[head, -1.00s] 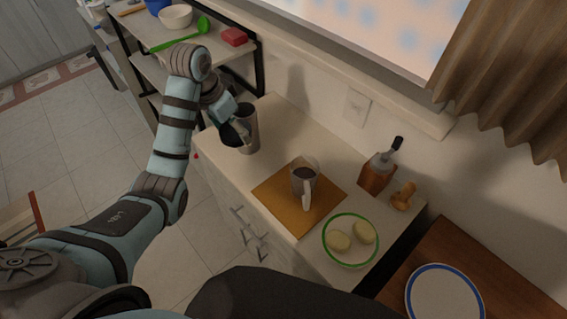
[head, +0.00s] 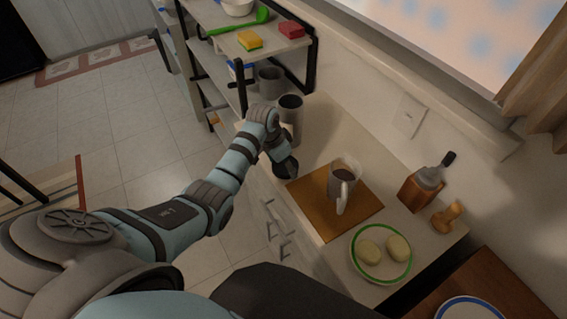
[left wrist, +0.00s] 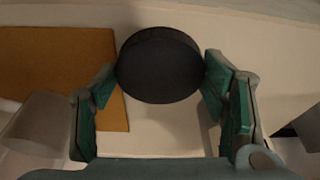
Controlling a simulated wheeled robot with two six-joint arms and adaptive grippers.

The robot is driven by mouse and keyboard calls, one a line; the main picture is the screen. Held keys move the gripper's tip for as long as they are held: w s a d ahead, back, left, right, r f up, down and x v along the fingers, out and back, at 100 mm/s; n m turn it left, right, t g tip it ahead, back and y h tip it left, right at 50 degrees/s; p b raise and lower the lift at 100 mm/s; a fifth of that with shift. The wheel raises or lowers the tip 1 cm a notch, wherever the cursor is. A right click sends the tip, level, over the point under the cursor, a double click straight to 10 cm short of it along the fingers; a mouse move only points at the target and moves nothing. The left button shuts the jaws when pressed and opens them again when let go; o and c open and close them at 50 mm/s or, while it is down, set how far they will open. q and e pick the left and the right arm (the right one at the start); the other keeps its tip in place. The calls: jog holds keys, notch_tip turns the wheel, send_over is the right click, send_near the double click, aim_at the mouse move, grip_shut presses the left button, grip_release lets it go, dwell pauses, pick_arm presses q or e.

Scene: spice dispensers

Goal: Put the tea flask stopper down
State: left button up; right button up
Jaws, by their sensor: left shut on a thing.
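My left gripper (head: 279,152) is shut on the tea flask stopper, a dark round disc (left wrist: 160,66) between the two green-padded fingers in the left wrist view. In the head view the stopper (head: 286,169) shows as a dark shape at the counter's front edge, close to the left corner of the wooden board. Whether it touches the counter I cannot tell. The grey flask (head: 291,108) stands upright behind the gripper with its dark open top showing; my arm hides part of it. My right gripper is not in view.
The wooden board (head: 308,207) carries a mug of dark liquid (head: 342,178). The counter strip (head: 335,135) behind the board is clear.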

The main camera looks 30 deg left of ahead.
pick_arm(q)
jog(key=o, duration=1.1)
jog(key=shift+w+f, duration=0.1)
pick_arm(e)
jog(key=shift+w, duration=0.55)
pick_arm(q)
jog(key=shift+r, duration=0.25)
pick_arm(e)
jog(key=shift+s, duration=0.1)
pick_arm(q)
jog(key=p+v, duration=0.2)
jog(key=v, duration=1)
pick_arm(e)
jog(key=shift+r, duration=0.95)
